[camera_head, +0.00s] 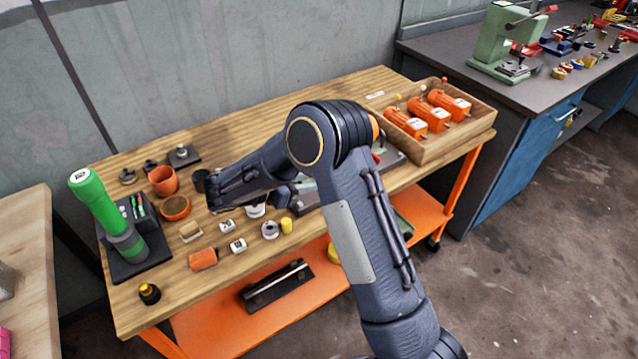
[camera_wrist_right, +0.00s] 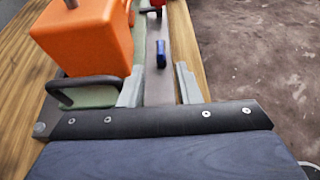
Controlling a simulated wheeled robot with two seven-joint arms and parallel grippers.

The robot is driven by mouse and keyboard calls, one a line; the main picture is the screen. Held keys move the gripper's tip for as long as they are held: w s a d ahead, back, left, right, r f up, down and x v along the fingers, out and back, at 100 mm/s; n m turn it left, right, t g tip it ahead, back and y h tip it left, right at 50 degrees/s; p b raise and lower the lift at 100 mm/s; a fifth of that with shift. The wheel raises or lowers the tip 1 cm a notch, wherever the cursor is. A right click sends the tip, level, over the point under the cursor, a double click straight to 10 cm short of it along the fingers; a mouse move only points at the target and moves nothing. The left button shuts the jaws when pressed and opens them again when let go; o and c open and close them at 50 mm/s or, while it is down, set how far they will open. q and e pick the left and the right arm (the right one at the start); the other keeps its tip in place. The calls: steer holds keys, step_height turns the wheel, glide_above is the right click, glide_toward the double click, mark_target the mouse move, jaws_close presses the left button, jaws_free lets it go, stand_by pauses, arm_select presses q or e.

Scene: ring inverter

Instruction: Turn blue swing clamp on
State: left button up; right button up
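The blue swing clamp handle (camera_wrist_right: 161,54) stands on a grey strip in the right wrist view, upright and close to the table's front edge. My right gripper (camera_wrist_right: 158,82) is open and empty, with a pale finger on each side of the strip. The blue handle is just beyond the fingertips, roughly in line with the gap; I see no contact. An orange block (camera_wrist_right: 84,38) with a shaft on top sits in the fixture left of the fingers. In the head view my right arm hides most of the fixture (camera_head: 390,160) and the blue handle. My left gripper is not in view.
A dark bent handle (camera_wrist_right: 88,92) is close beside the left finger. A red part (camera_wrist_right: 152,9) lies farther along the fixture. A wooden crate (camera_head: 468,130) with orange units stands at the table's right end.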

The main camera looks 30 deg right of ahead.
steer(key=x, duration=0.6)
steer(key=shift+c, duration=0.4)
jaws_close()
